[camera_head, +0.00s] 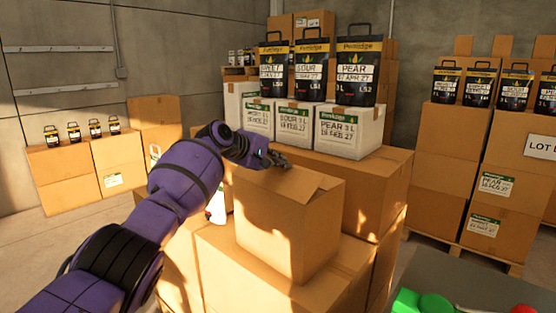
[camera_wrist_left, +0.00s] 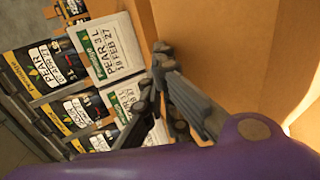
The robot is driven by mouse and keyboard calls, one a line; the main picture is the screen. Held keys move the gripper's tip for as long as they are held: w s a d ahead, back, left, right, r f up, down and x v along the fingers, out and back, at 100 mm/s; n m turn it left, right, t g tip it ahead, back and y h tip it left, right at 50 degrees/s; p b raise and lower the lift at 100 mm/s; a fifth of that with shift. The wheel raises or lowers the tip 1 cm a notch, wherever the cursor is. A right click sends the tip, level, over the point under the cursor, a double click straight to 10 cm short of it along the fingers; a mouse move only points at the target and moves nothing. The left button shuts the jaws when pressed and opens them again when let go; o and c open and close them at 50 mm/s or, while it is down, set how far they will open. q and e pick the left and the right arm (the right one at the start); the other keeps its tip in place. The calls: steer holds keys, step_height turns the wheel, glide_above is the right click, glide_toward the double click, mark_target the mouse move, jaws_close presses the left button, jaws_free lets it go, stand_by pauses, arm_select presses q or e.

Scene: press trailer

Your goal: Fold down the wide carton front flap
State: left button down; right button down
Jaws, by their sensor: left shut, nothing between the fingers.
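The wide carton (camera_head: 287,226) is a plain brown box standing on top of other cartons in the middle of the head view. Its top flaps (camera_head: 300,183) lie nearly flat, with one corner at the right slightly raised. My left gripper (camera_head: 278,160) is shut and empty at the carton's far top edge, by the back flap area. In the left wrist view the shut left gripper (camera_wrist_left: 168,88) is beside brown cardboard (camera_wrist_left: 235,50); I cannot tell whether it touches. The front flap cannot be singled out clearly. My right gripper is not in view.
White labelled boxes (camera_head: 348,131) with black pouches (camera_head: 357,72) on top stand behind the carton. More cartons (camera_head: 494,190) are stacked at the right on a pallet. A grey surface with a green button (camera_head: 434,303) is at the lower right.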

mark_target(284, 169)
arm_select(q)
steer(key=shift+w+d+f+g+y, duration=0.3)
steer(key=shift+f+g+y, duration=0.1)
steer(key=shift+y, duration=0.1)
steer(key=shift+w+d+f, duration=0.1)
steer(key=shift+w+f, duration=0.05)
steer(key=shift+f, duration=0.15)
steer(key=shift+w+d+f+b, duration=0.25)
steer(key=shift+w+f+b, duration=0.05)
steer(key=shift+f+b, duration=0.4)
steer(key=shift+w+d+f+b, duration=0.25)
steer(key=shift+f+b, duration=0.15)
steer(key=shift+f, duration=0.1)
